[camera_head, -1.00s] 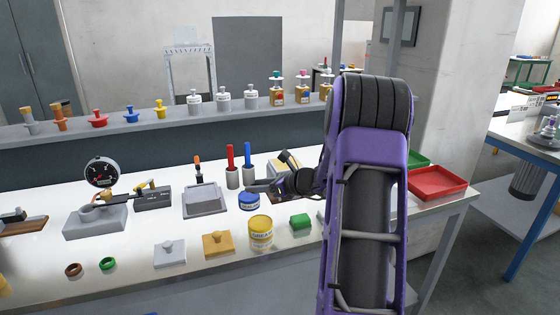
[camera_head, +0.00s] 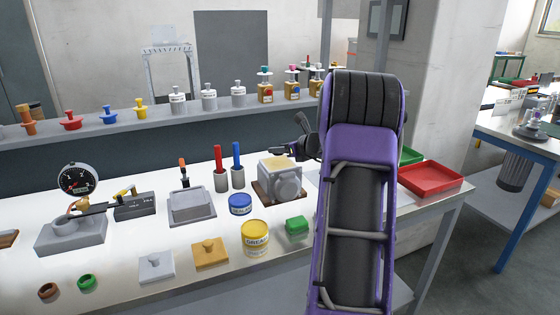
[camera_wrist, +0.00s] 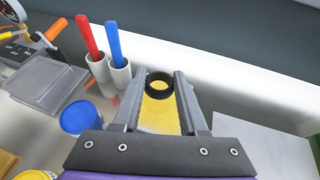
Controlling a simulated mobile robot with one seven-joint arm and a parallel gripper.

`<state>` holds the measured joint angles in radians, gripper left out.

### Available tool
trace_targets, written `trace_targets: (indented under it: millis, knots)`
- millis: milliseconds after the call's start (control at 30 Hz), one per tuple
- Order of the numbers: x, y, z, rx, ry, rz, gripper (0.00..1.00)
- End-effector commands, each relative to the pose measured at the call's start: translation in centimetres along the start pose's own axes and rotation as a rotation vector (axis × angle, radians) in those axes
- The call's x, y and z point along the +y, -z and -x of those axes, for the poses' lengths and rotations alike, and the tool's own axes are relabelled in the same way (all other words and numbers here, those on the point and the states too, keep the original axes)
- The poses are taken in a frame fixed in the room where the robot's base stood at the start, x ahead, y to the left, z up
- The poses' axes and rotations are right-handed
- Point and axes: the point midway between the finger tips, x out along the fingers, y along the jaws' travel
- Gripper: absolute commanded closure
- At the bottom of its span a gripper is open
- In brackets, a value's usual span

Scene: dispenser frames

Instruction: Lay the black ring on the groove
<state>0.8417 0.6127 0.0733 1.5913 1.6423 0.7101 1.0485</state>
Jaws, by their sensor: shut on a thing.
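The black ring (camera_wrist: 159,83) is between the two fingertips of my gripper (camera_wrist: 160,79) in the wrist view. My gripper is shut on it. The grey housing (camera_head: 285,187) stands on a brown base on the bench, with a yellowish top face (camera_head: 279,166). In the head view my gripper (camera_head: 288,150) is just above and behind that top face. In the wrist view the yellow face (camera_wrist: 158,116) shows below and through the ring. I cannot make out the groove, nor whether the ring touches the housing.
Red and blue handled tools (camera_head: 228,168) stand in grey cups left of the housing. A blue tin (camera_head: 240,204), a yellow grease tin (camera_head: 255,238) and a green block (camera_head: 296,225) are in front. A red tray (camera_head: 430,178) lies right of my arm.

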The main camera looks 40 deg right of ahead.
Motion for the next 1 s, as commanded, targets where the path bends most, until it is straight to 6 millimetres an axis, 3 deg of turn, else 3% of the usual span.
trace_targets:
  millis: [33, 167, 600, 633, 700, 767, 1000]
  knots:
    - [0.0, 1.3, -0.5, 0.002, 0.0, -0.005, 1.0]
    - [0.0, 2.6, -1.1, 0.0, 0.0, -0.002, 1.0]
    - [0.0, 3.3, -1.4, 0.0, -0.001, 0.0, 1.0]
    - [0.0, 3.1, -1.3, 0.0, 0.0, 0.0, 0.52]
    - [0.0, 3.1, -1.3, 0.0, -0.001, 0.0, 0.4]
    - [0.0, 3.1, -1.3, 0.0, -0.001, 0.0, 0.29]
    - [0.0, 3.1, -1.3, 0.0, -0.001, 0.0, 0.28]
